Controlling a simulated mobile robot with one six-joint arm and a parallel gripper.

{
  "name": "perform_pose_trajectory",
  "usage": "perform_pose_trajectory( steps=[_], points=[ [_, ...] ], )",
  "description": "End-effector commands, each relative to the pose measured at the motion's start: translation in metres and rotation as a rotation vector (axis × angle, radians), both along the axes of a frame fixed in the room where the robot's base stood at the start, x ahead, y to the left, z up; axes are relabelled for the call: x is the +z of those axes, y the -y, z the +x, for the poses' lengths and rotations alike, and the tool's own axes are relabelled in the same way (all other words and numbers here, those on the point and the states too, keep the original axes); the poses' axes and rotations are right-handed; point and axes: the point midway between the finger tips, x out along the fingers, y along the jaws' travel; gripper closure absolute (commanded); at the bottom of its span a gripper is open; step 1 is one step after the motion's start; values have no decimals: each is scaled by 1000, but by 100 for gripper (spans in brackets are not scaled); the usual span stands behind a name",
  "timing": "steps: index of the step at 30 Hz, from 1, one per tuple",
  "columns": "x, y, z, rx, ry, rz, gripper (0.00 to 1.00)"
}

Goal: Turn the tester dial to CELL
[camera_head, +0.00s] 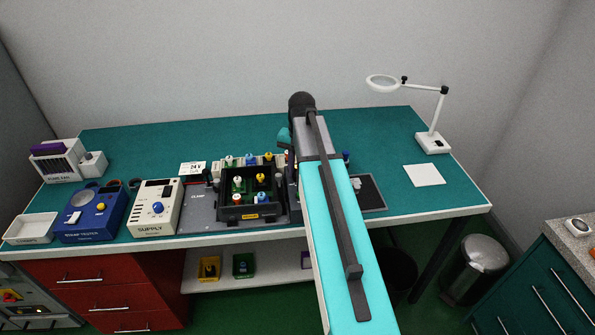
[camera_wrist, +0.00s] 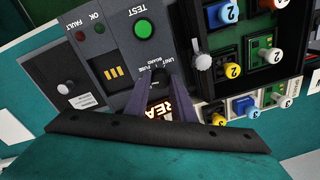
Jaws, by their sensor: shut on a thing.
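In the wrist view, a grey test panel (camera_wrist: 112,45) has a green TEST button (camera_wrist: 144,27), lamps marked FAULT and OK, and a small black dial (camera_wrist: 158,72). Small labels that seem to read UNIT, FUSE and BOARD surround the dial; I cannot read CELL there. My gripper (camera_wrist: 160,80) is shut on this dial, its two fingers on either side. The fingers hide part of the dial, and I cannot tell its setting. In the head view my arm hides the gripper and dial. A blue tester (camera_head: 112,222) with a yellow knob (camera_head: 101,206) stands at the bench's left.
Next to the blue tester stands a cream supply unit (camera_head: 168,219) with a blue knob. A black tray (camera_head: 224,213) with several coloured plugs lies left of my arm. A magnifier lamp (camera_head: 432,142) stands at the right, near a white sheet (camera_head: 424,175). The back of the bench is clear.

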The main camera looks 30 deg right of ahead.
Motion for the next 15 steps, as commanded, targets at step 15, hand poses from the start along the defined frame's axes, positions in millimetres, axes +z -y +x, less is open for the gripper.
perform_pose_trajectory(
  steps=[15],
  points=[
    [1,1,1,-47,3,-3,100]
  ],
)
